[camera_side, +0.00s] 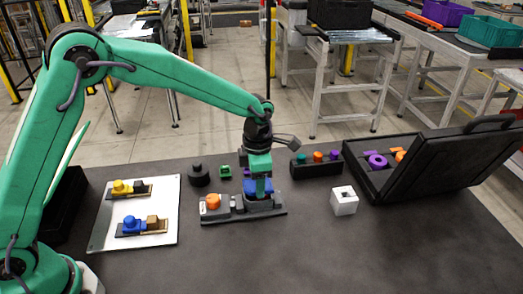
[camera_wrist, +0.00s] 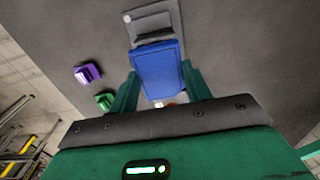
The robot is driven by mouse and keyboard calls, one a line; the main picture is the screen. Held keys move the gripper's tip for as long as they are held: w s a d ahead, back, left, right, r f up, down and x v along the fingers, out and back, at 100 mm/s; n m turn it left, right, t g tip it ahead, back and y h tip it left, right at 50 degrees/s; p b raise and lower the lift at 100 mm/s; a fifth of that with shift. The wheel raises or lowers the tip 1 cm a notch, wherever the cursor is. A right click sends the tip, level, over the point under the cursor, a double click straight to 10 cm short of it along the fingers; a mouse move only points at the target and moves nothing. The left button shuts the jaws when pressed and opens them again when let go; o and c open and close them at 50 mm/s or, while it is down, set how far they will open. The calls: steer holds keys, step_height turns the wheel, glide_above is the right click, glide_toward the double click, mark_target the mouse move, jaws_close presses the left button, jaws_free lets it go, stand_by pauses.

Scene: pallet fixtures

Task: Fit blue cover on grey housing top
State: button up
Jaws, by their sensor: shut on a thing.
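The blue cover (camera_side: 249,188) is between the fingers of my gripper (camera_side: 260,190), directly over the grey housing (camera_side: 258,203) on the dark pallet fixture. The cover is at the housing's top; I cannot tell whether it is fully seated or slightly above. In the wrist view the blue cover (camera_wrist: 157,70) lies between the two green fingers of my gripper (camera_wrist: 159,76), which are shut on its sides. The cover hides most of the housing there.
An orange round part (camera_side: 213,201) stands on the fixture's left end. A white tray (camera_side: 108,222) with yellow and blue parts lies left. A white block with a hole (camera_side: 344,201) and an open black case (camera_side: 435,165) are right. Small purple (camera_wrist: 88,73) and green (camera_wrist: 104,101) parts lie nearby.

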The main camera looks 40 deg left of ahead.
steer(key=shift+f, duration=0.9)
stand_by(0.9)
steer(key=o, duration=1)
steer(key=shift+c, duration=1.1)
steer(key=shift+r, duration=0.1)
steer(key=shift+r, duration=3.85)
steer(key=shift+r, duration=0.1)
